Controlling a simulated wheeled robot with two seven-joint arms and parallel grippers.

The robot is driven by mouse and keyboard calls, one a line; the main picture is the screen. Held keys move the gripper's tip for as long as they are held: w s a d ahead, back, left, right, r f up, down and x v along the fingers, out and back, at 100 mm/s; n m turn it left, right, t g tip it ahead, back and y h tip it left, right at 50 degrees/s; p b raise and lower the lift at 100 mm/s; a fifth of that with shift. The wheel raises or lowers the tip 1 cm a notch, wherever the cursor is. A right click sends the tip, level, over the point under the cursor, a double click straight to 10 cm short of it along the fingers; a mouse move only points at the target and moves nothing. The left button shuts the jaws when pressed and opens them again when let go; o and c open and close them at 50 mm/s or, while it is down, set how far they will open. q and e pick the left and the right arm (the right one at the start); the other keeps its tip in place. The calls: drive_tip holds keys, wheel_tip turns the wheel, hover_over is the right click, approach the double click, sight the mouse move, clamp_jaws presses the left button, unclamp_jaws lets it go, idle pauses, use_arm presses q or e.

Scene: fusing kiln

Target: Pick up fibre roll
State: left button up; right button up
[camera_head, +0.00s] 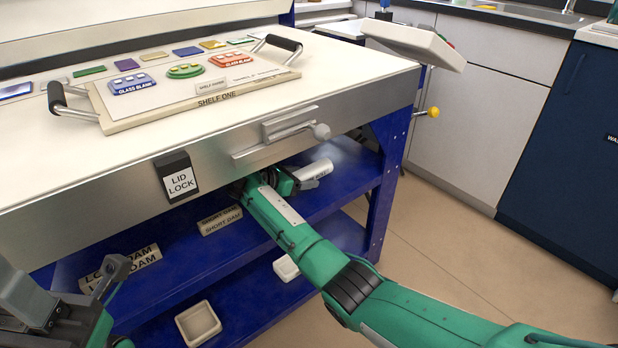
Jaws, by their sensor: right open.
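A white cylinder that looks like the fibre roll (314,170) lies on the upper blue shelf under the kiln, near the shelf's right end. My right arm reaches in under the kiln's front edge. My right gripper (288,182) is open at the roll's left end, partly hidden by my own wrist and the shade. I cannot tell whether its fingers are around the roll or just beside it. My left gripper (112,272) is at the lower left, in front of the shelves and away from the roll. Whether it is open is unclear.
The kiln's steel front (225,152) with its lid lock (178,178) overhangs the shelf. A short dam (220,220) and a long dam (122,268) lie left of my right arm. White dishes (198,323) are on the lower shelf. A blue leg (388,165) stands right of the roll.

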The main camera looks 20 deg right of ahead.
drive_tip(key=shift+c, duration=0.3)
drive_tip(key=c, duration=1)
drive_tip(key=shift+r, duration=0.15)
